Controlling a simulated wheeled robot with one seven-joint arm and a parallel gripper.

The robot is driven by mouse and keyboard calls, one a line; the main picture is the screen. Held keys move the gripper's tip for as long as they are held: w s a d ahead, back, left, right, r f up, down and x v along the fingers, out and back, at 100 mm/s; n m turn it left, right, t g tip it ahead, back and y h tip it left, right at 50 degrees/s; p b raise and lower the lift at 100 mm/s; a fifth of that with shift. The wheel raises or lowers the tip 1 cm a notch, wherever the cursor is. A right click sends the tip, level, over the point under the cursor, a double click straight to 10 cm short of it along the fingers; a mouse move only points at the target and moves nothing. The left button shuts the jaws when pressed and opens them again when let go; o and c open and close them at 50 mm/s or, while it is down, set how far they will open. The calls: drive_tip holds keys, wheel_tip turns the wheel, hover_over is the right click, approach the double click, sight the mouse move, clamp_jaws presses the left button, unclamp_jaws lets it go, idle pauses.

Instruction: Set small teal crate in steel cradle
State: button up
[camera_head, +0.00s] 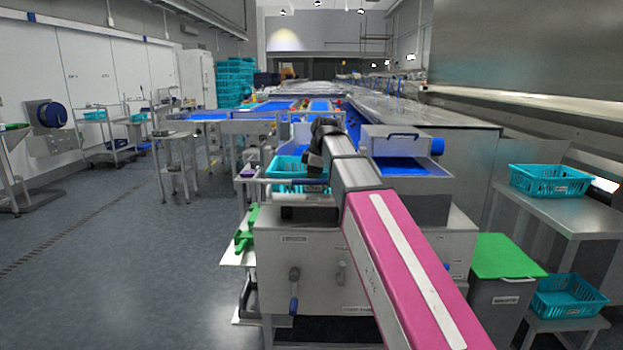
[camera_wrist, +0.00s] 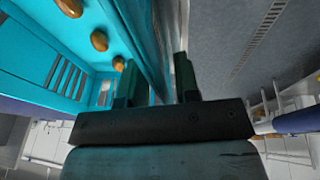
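The small teal crate (camera_head: 290,168) shows in the head view beside the end of my arm, above the front of the steel machine. In the wrist view its inside (camera_wrist: 30,50) fills the upper left, with several brown dates in it. My gripper (camera_wrist: 158,75) straddles one crate wall, one dark finger on the inner side and one on the outer. In the head view my gripper (camera_head: 318,160) partly hides the crate. I cannot make out the steel cradle for certain, or what bears the crate.
Another teal crate (camera_head: 552,180) stands on a steel table at the right, and one (camera_head: 566,297) sits lower down. A green-lidded bin (camera_head: 505,258) stands near them. A steel hopper with blue inside (camera_head: 405,180) is right of my arm. Floor is open at the left.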

drive_tip(key=shift+r, duration=0.1)
drive_tip(key=v, duration=1.2)
idle(0.9)
